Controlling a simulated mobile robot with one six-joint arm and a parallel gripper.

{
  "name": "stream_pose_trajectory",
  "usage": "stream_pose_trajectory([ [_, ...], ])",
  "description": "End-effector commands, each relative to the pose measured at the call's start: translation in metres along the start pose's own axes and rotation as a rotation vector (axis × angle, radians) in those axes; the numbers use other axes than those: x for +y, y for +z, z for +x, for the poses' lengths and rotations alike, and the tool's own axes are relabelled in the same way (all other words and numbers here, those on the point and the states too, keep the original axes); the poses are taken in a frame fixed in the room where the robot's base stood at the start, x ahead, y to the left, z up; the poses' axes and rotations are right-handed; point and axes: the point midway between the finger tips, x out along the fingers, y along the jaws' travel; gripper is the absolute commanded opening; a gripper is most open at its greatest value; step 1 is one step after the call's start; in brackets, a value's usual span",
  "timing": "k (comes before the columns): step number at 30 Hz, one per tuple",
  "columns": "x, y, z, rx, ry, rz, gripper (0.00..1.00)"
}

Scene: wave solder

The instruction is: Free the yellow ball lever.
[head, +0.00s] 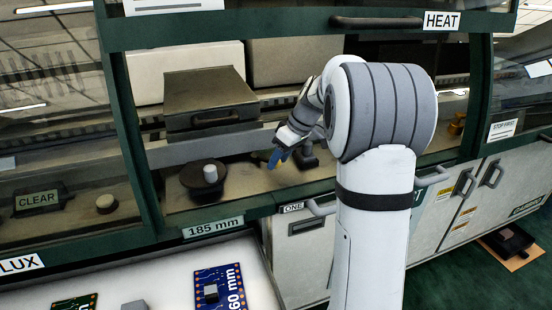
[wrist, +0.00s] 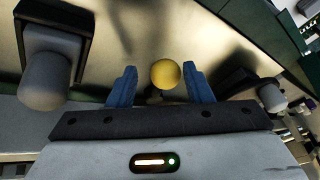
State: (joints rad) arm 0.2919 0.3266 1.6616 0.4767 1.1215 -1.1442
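The yellow ball (wrist: 166,73) of the lever shows in the wrist view between the two blue fingers of my gripper (wrist: 158,82). The fingers stand apart on either side of the ball, with a small gap on the left and a narrower one on the right. I cannot tell whether the right finger touches it. Little of the lever's stem shows below the ball. In the head view my gripper (head: 278,158) is low inside the machine's open bay, and I cannot make out the yellow ball there.
A grey knob on a dark base (wrist: 45,80) stands left of my gripper in the wrist view, and another grey knob (wrist: 272,97) stands right. In the head view a knob on a round dark base (head: 204,182) and a lidded box (head: 208,100) are nearby. A green frame edges the bay.

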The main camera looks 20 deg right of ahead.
Motion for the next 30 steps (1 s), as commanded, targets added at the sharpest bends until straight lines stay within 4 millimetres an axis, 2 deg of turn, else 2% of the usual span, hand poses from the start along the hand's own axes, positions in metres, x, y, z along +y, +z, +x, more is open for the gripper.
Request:
stream_pose_trajectory([
  [8, -0.003, -0.001, 0.002, -0.001, -0.006, -0.003, 0.52],
  [11, -0.003, -0.002, -0.004, -0.001, -0.006, -0.002, 0.52],
  [22, -0.002, -0.002, -0.062, 0.000, -0.004, -0.002, 0.52],
  [25, -0.002, -0.001, -0.072, 0.000, -0.004, -0.002, 0.52],
  [30, -0.002, -0.001, -0.077, -0.001, -0.005, -0.002, 0.52],
])
